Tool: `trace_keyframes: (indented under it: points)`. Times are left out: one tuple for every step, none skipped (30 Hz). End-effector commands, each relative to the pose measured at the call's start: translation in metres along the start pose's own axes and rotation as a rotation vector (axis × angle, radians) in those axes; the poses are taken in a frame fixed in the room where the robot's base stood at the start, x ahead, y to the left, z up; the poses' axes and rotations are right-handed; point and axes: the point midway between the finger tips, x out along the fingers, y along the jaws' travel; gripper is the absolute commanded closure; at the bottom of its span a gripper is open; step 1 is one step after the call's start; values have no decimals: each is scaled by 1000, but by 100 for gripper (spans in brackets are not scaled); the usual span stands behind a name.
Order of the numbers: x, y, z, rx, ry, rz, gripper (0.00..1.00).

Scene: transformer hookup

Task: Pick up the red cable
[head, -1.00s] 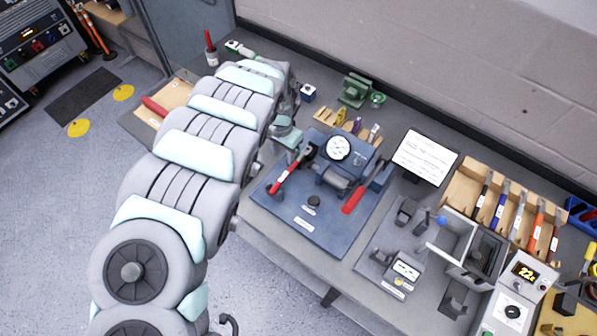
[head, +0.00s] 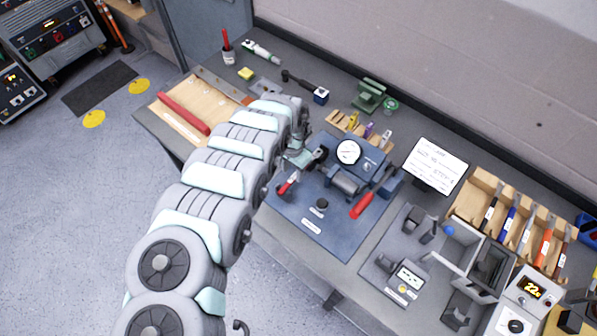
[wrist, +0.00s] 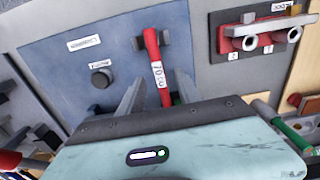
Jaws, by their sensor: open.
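The red cable (head: 288,183), which has a white label, lies on the blue base plate (head: 285,212) left of the round gauge. In the head view its upper part is hidden behind my gripper (head: 303,160). In the wrist view the red cable (wrist: 152,48) runs from a dark holder down between the two grey fingers of my gripper (wrist: 158,90). The fingers are open, one on each side of it. I cannot tell whether either finger touches it. Its lower end is hidden by my gripper body.
A gauge (head: 348,151) and a red-handled lever (head: 361,205) stand right of the cable. A black knob (wrist: 101,76) and a red block with two grey ends (wrist: 262,40) flank it in the wrist view. A wooden tray (head: 168,124) lies left; a cable rack (head: 476,183) stands right.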

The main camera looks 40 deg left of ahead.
Motion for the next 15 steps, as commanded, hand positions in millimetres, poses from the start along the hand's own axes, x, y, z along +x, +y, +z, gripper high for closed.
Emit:
trace_keyframes:
  points:
    - [6, 3, 0, -1, 0, 4, 59]
    - [9, 3, 1, -1, -1, 4, 59]
    - [13, 3, 0, 0, -1, 5, 59]
    - [16, 3, 0, 1, -2, 4, 59]
    - [18, 3, 0, 1, -2, 4, 59]
    - [21, 4, 0, 1, -1, 4, 59]
    - [23, 3, 0, 1, -1, 4, 59]
    - [25, 3, 0, 1, -1, 3, 59]
    - [26, 2, 0, 1, -1, 1, 59]
    - [27, 2, 0, 0, -1, 1, 59]
    - [28, 2, 0, 0, -1, 1, 59]
    - [28, 1, 0, 0, -1, 0, 59]
    - [28, 1, 0, 0, -1, 0, 59]
    - [28, 1, 0, 0, -1, 0, 59]
    - [28, 1, 0, 0, -2, -1, 59]
